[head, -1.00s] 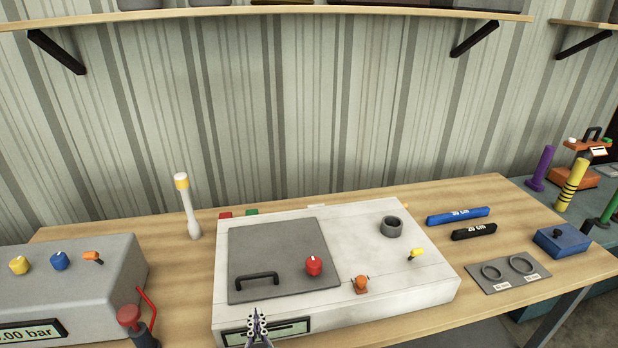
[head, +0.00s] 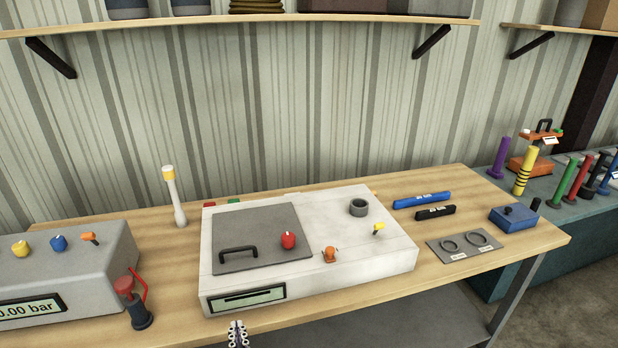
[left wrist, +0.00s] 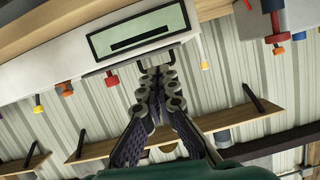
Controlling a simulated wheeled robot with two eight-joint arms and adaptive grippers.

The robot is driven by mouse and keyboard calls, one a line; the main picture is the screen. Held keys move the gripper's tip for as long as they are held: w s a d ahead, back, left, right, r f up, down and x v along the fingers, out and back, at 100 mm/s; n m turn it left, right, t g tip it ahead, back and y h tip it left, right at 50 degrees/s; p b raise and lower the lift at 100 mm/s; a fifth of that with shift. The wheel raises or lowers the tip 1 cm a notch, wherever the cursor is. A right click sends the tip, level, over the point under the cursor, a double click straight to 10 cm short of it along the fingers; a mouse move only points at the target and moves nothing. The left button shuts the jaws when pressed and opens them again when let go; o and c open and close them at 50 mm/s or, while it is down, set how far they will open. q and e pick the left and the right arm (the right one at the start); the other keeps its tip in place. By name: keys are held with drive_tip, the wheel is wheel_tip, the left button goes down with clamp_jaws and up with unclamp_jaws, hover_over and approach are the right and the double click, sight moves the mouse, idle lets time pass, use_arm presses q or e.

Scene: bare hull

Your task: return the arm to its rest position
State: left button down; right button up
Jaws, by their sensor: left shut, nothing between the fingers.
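My left gripper (head: 237,335) shows at the bottom of the head view, just in front of the table's front edge and below the white box's display. Its fingers are together with nothing between them. In the left wrist view my left gripper (left wrist: 160,88) is shut, with the white box (left wrist: 75,75) and its display (left wrist: 138,31) beyond the fingertips. It looks apart from the box in the head view. My right gripper is in neither view.
The white box (head: 350,265) with a grey lid (head: 265,225) stands mid-table. A grey box (head: 90,265) with knobs and a black cylinder with a red top (head: 124,285) stand left. A white post (head: 176,200) stands behind. A blue box (head: 513,219) sits right. Shelves (head: 240,24) hang above.

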use_arm(q)
drive_tip(key=s+a+f+g+h, duration=0.1)
drive_tip(key=s+a+f+g, duration=0.2)
drive_tip(key=s+a+g, duration=0.15)
drive_tip(key=s+d+r+h, duration=0.1)
drive_tip(key=s+r+m+g+h, duration=0.1)
drive_tip(key=s, duration=0.1)
drive_tip(key=s+d+r+m+g+h, duration=0.1)
drive_tip(key=shift+s+d+h, duration=0.15)
drive_tip(key=shift+d+h, duration=0.15)
drive_tip(key=shift+d, duration=0.05)
idle(1.7)
